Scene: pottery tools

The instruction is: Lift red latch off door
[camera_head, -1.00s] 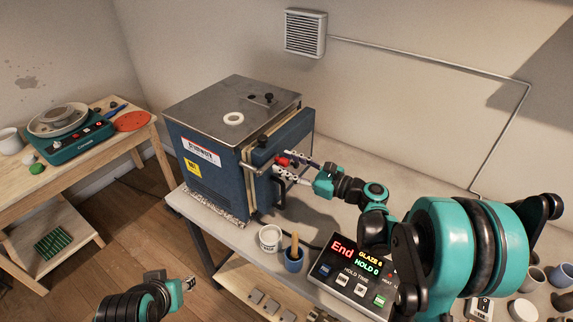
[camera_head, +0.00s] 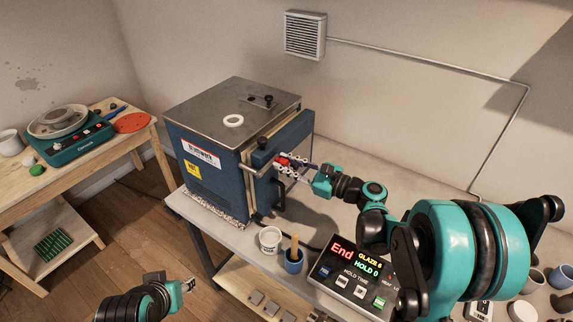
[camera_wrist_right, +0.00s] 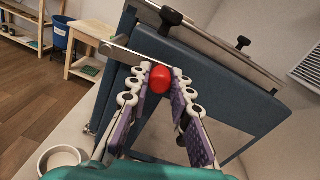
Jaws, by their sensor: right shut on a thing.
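The blue kiln (camera_head: 205,150) stands on a grey table with its door (camera_head: 290,133) on the right side. The latch is a metal bar (camera_wrist_right: 121,53) with a red knob (camera_wrist_right: 160,78); the knob also shows small in the head view (camera_head: 283,161). The bar lies across the door edge. My right gripper (camera_wrist_right: 159,80) is shut on the red knob, its fingertips on either side; it shows in the head view too (camera_head: 286,165). My left gripper (camera_head: 189,285) is low at the left, away from the kiln, and its jaws are too small to read.
A black door handle (camera_head: 281,192) sits below the right gripper. A white cup (camera_head: 270,239), a blue cup with a wooden tool (camera_head: 293,260) and a controller (camera_head: 350,270) stand in front. A wheel (camera_head: 60,120) is on the left bench.

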